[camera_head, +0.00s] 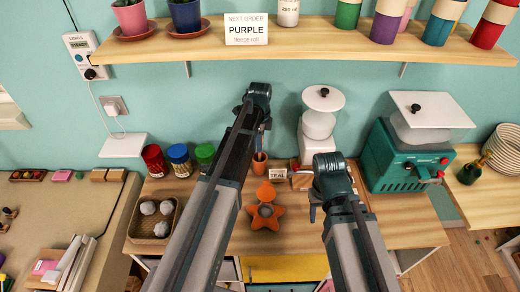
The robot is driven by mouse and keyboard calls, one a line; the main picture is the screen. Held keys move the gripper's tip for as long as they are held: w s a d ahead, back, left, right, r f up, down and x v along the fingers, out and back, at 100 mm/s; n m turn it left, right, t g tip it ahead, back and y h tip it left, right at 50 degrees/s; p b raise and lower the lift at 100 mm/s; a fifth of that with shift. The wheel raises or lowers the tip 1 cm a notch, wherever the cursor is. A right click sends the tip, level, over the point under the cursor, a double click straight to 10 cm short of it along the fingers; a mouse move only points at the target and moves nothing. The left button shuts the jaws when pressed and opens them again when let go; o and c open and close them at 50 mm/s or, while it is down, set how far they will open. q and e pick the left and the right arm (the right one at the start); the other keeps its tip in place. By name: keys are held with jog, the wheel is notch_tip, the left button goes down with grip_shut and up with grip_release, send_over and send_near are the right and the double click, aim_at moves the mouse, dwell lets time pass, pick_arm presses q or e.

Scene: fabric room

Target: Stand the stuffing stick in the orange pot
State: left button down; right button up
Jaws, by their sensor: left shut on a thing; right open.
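The small orange pot (260,163) stands on the wooden table, just beyond an orange star-shaped piece (265,217). My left gripper (262,128) is above the pot, pointing down, and is shut on a thin thing that looks like the stuffing stick (259,146). The stick is roughly upright over the pot; I cannot tell whether its lower end is inside the rim. My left arm hides part of the table to the left of the pot. My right gripper (313,212) is open and empty, to the right of the star-shaped piece.
A basket of grey balls (154,218) and several coloured jars (179,158) stand left. A wooden shelf (300,45) runs above.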

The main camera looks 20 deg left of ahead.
pick_arm(q)
jog(key=shift+f, duration=0.65)
jog(key=shift+r, duration=0.15)
pick_arm(e)
jog(key=shift+f, duration=0.5)
jog(key=shift+f, duration=0.1)
pick_arm(q)
jog(key=c, duration=1.1)
grip_release()
jog(key=shift+f+b, duration=0.2)
jog(key=shift+b, duration=0.1)
jog(key=o, duration=0.4)
jog(key=shift+o, duration=0.2)
jog(key=shift+r, duration=0.1)
